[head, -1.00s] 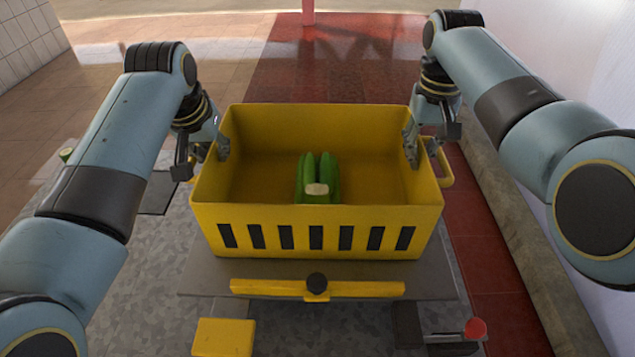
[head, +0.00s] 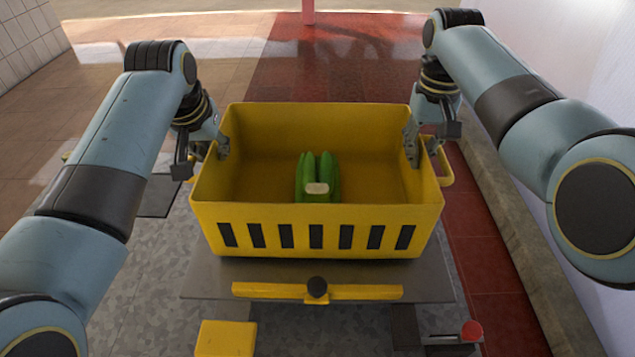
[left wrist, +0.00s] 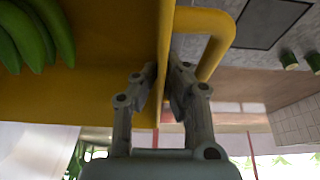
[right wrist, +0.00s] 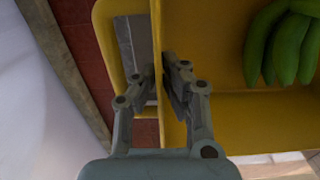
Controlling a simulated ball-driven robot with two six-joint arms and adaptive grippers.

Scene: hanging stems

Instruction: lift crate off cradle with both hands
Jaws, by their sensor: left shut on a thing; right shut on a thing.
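The yellow crate (head: 320,228) is level in the middle of the head view, with green bananas (head: 309,178) inside. My left gripper (head: 211,148) is shut on the crate's left wall, one finger inside and one outside, as the left wrist view (left wrist: 163,85) shows. My right gripper (head: 421,148) is shut on the right wall the same way, seen in the right wrist view (right wrist: 160,85). The grey cradle top (head: 215,284) with a yellow front bar (head: 270,291) is below the crate. Any gap between them is hard to judge.
A ledge and white wall (head: 590,60) run along the right. The red floor (head: 320,70) behind the crate is clear.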

